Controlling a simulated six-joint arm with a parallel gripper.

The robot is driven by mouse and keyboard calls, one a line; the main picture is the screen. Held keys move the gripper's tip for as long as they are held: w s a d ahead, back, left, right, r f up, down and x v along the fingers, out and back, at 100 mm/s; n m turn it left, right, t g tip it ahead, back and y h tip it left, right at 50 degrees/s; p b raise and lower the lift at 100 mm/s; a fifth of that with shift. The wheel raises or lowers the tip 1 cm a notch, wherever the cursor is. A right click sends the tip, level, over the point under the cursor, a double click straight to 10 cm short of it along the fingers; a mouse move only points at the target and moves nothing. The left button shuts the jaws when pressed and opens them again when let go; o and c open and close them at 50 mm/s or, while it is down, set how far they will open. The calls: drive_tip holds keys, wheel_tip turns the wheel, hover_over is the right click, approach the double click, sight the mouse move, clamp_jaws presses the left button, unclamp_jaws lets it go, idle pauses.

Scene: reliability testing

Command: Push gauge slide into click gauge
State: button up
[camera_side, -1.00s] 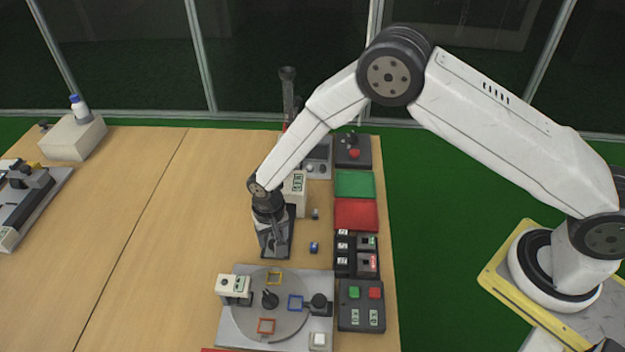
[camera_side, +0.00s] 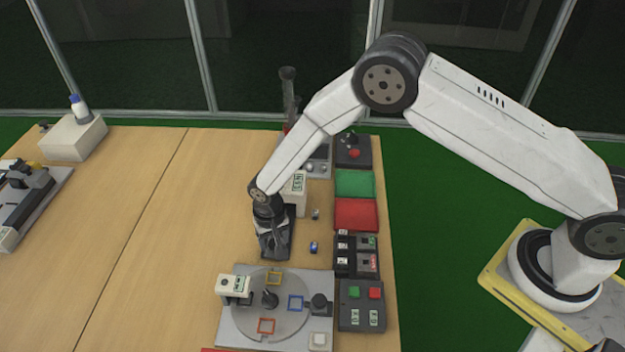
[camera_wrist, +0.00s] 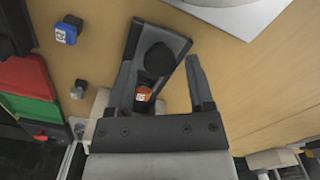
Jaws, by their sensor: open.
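The click gauge shows in the side view as a beige box with a display (camera_side: 298,188), with a dark base (camera_side: 277,248) in front of it, partly hidden by my gripper (camera_side: 272,238). In the wrist view, a dark grey base (camera_wrist: 178,45) runs at a slant and carries a round black knob (camera_wrist: 158,59), which looks like the slide's handle. An orange labelled part (camera_wrist: 143,93) lies beside the knob. My gripper (camera_wrist: 160,64) is open, with one finger on each side of the knob. I cannot tell whether either finger touches it.
A small blue part (camera_side: 314,247) and a grey part (camera_side: 315,214) lie on the table to the right. The turntable plate (camera_side: 234,323) stands in front. Red (camera_side: 356,215) and green (camera_side: 355,184) trays line the right edge. The table's left middle is clear.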

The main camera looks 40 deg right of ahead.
sight(274, 243)
drive_tip(key=shift+r, duration=1.85)
drive_tip(key=shift+n, duration=0.4)
drive_tip(key=n, duration=0.5)
drive_tip(key=shift+r, duration=0.4)
drive_tip(key=n, duration=0.6)
drive_tip(key=shift+r, duration=0.4)
drive_tip(key=n, duration=0.6)
drive_tip(key=shift+r+n, duration=0.3)
drive_tip(key=shift+r, duration=0.1)
drive_tip(key=n, duration=0.5)
drive_tip(key=shift+r+n, duration=0.3)
drive_tip(key=shift+r, duration=0.05)
drive_tip(key=shift+f, duration=0.15)
drive_tip(key=shift+f, duration=3.65)
